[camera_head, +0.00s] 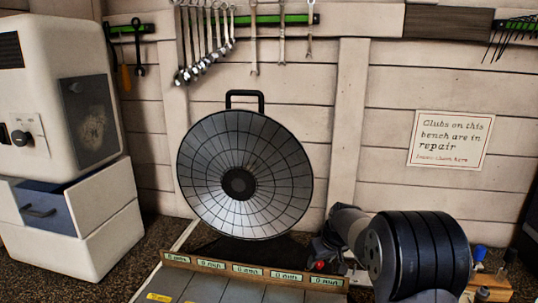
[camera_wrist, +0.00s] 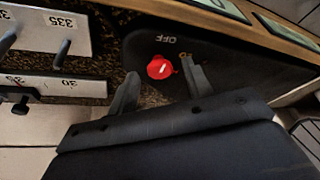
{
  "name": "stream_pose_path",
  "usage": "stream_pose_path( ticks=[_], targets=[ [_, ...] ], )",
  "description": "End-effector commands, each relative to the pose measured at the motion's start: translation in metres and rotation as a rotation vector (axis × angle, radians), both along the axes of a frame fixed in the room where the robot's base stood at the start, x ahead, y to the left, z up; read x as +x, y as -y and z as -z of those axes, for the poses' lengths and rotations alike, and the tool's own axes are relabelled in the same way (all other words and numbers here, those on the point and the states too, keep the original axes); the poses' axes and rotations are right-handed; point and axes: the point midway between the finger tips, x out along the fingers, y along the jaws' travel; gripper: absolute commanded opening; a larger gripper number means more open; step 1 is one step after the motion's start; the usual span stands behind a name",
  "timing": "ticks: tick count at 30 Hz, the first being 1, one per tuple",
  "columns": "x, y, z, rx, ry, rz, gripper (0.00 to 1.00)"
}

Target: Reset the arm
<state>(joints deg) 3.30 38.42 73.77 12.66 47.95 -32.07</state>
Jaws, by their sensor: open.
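My gripper (camera_wrist: 158,84) is open, with its two fingers spread apart in the wrist view. A red knob (camera_wrist: 160,67) on a dark panel (camera_wrist: 140,45) marked "OFF" shows between and just beyond the fingertips. I cannot tell whether the fingers touch it. Nothing is held between the fingers. In the head view my arm reaches in from the lower right, low over the bench, with a small red knob (camera_head: 320,266) by its end. The fingers are too small and dark to make out there.
A large round dish-like reflector (camera_head: 215,190) stands behind a strip of "0 mm" labels (camera_head: 246,270). A white machine with a blue drawer (camera_head: 42,208) is at left. Wrenches (camera_head: 253,45) hang above. Numbered blocks (camera_wrist: 45,32) are near the gripper.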

Motion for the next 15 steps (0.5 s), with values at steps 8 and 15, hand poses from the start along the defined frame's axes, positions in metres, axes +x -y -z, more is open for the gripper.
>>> stream_pose_path(
  ticks=[8,15],
  targets=[
    [-0.0006,-0.0020,-0.0017,0.000,-0.001,0.161,0.48],
    [-0.0008,-0.0030,-0.0012,-0.001,-0.001,0.290,0.48]
  ],
)
